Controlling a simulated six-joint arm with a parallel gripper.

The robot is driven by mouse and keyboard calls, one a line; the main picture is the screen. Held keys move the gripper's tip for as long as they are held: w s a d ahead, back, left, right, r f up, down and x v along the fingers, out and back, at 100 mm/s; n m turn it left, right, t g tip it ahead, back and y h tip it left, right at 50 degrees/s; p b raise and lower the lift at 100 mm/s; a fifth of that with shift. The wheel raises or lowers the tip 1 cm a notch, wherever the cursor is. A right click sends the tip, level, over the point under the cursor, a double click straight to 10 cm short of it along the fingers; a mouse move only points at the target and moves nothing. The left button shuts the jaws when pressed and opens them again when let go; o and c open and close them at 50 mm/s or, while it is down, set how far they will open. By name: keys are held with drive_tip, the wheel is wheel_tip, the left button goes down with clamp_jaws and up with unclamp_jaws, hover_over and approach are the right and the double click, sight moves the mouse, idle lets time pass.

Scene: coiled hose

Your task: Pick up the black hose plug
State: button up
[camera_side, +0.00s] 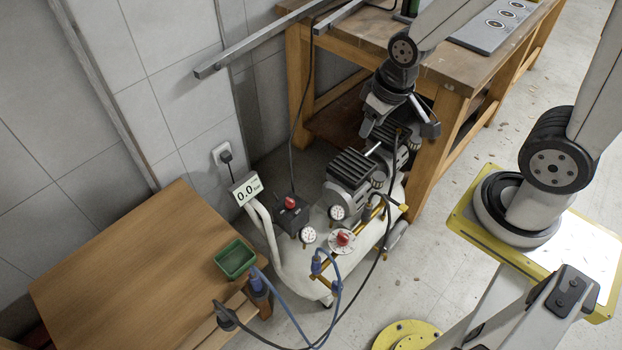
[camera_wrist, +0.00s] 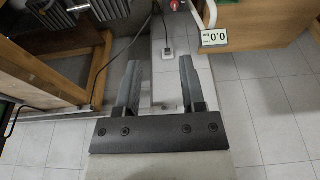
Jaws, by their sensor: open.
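A black plug-like end (camera_side: 226,316) hangs at the front edge of the low wooden table in the side view, with a dark hose curving away from it. I take it for the black hose plug, but it is small. A blue hose end (camera_side: 260,284) sits just right of it by the table edge. My gripper (camera_side: 400,132) is far from both, up at the right above the compressor (camera_side: 310,235). In the wrist view my gripper (camera_wrist: 157,60) is open, with nothing between its fingers. I cannot make out the plug in the wrist view.
A green tray (camera_side: 235,259) sits on the low table (camera_side: 130,265). A display reading 0.0 (camera_side: 246,189) stands on the compressor. A workbench (camera_side: 440,70) is close beside my gripper. A wall socket (camera_side: 224,153) holds a black cord. Hoses loop over the floor in front.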

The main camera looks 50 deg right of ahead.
idle(0.3)
drive_tip(key=o, duration=0.3)
drive_tip(key=shift+o, duration=0.2)
